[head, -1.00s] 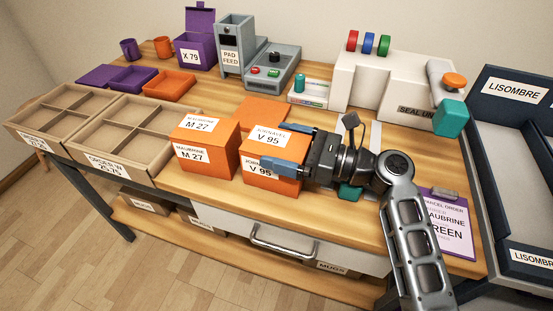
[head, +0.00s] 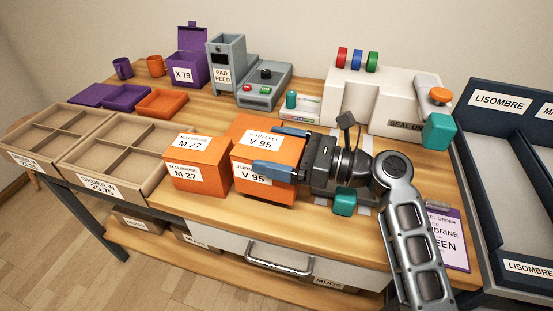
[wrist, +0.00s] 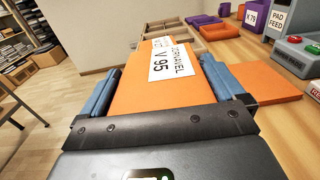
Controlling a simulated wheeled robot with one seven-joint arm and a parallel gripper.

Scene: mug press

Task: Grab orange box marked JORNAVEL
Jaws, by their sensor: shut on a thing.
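The orange box marked JORNAVEL V 95 (head: 268,160) is between the fingers of my gripper (head: 280,150), which is shut on it from the right. It appears raised slightly off the table and roughly upright. In the wrist view, the orange box (wrist: 150,95) fills the space between the two blue fingers of my gripper (wrist: 165,90), its label facing up. A second orange box, marked MAUBRINE M 27 (head: 197,162), stands just left of it on the table.
A flat orange piece (head: 240,125) lies behind the held box. Cardboard trays with dividers (head: 110,150) are at the left. A white sealing machine (head: 375,100) stands behind my gripper, and dark LISOMBRE bins (head: 500,130) are at the right. A teal block (head: 345,202) is below my wrist.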

